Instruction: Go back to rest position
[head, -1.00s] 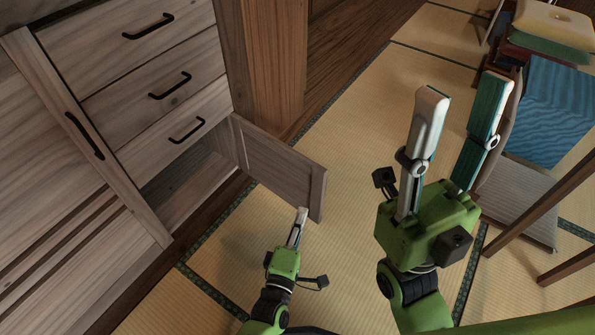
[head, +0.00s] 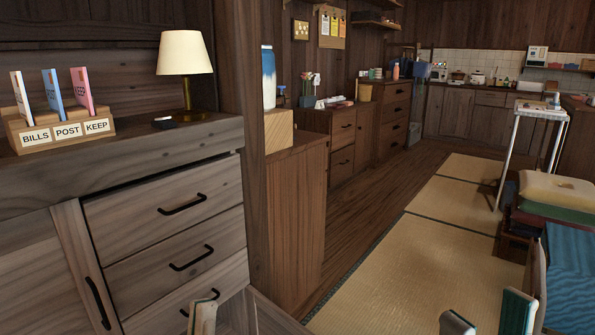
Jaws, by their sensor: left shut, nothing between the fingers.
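My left gripper (head: 203,316) shows only its fingertips at the bottom edge, in front of the wooden cabinet's drawers; it is shut and empty. My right gripper (head: 487,318) shows only its two fingertips at the bottom right. They are spread well apart with nothing between them, so it is open. The rest of both arms is below the picture.
The wooden cabinet (head: 180,210) with drawers stands close on the left, bearing a lamp (head: 185,55) and a letter holder (head: 62,136). Its low door (head: 275,318) stands open. Stacked cushions (head: 556,190) are at right. Tatami floor (head: 420,260) is clear in the middle.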

